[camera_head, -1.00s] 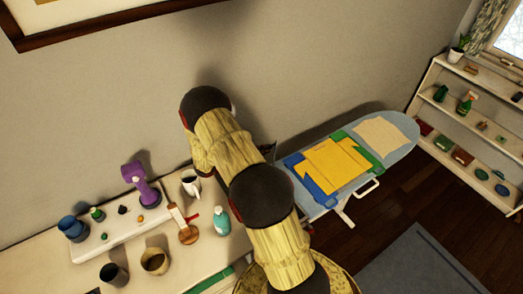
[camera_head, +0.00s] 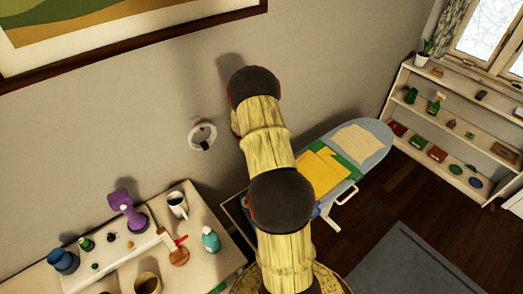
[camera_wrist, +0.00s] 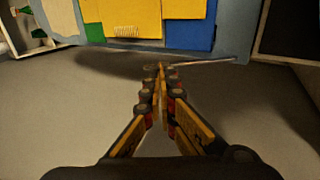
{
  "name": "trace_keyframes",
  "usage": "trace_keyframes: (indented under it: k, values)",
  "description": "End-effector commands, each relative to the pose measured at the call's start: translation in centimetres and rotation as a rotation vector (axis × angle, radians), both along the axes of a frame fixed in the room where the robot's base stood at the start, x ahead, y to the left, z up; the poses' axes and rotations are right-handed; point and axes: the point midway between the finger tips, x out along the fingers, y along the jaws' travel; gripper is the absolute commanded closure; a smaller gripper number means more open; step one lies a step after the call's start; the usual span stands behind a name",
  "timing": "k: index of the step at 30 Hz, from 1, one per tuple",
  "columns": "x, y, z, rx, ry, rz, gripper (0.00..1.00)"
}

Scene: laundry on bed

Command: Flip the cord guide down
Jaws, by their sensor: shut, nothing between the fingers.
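The ironing board (camera_head: 372,137) carries folded yellow, green and blue cloths in the head view. Its edge and cloths also fill the top of the wrist view (camera_wrist: 152,43). A thin pale rod (camera_wrist: 205,63) runs along the board's edge there, just right of my fingertips; it may be the cord guide, but I cannot tell for sure. My gripper (camera_wrist: 161,68) is shut and empty, its tips close to that edge in the picture. Whether it touches the rod is unclear. In the head view my arm hides the gripper and the near end of the board.
A white ring (camera_head: 203,136) is on the wall left of my arm. A table with a purple object (camera_head: 127,207), a mug (camera_head: 178,205) and a teal bottle (camera_head: 211,240) stands at lower left. A shelf (camera_head: 455,125) stands at right. The floor before it is open.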

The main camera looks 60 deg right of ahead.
Motion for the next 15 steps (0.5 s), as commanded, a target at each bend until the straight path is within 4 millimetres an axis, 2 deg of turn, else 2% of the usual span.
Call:
trace_keyframes:
  k: [1,9,12,15]
  values:
    - [-0.3,-0.7,0.3,0.03,-0.01,-0.007,1.0]
    - [-0.9,-2.6,-1.1,0.159,-0.05,-0.005,1.0]
    - [-1.1,-3.2,-1.5,0.199,-0.063,-0.005,1.0]
    - [-0.9,-3.0,-1.7,0.194,-0.06,0.0,1.0]
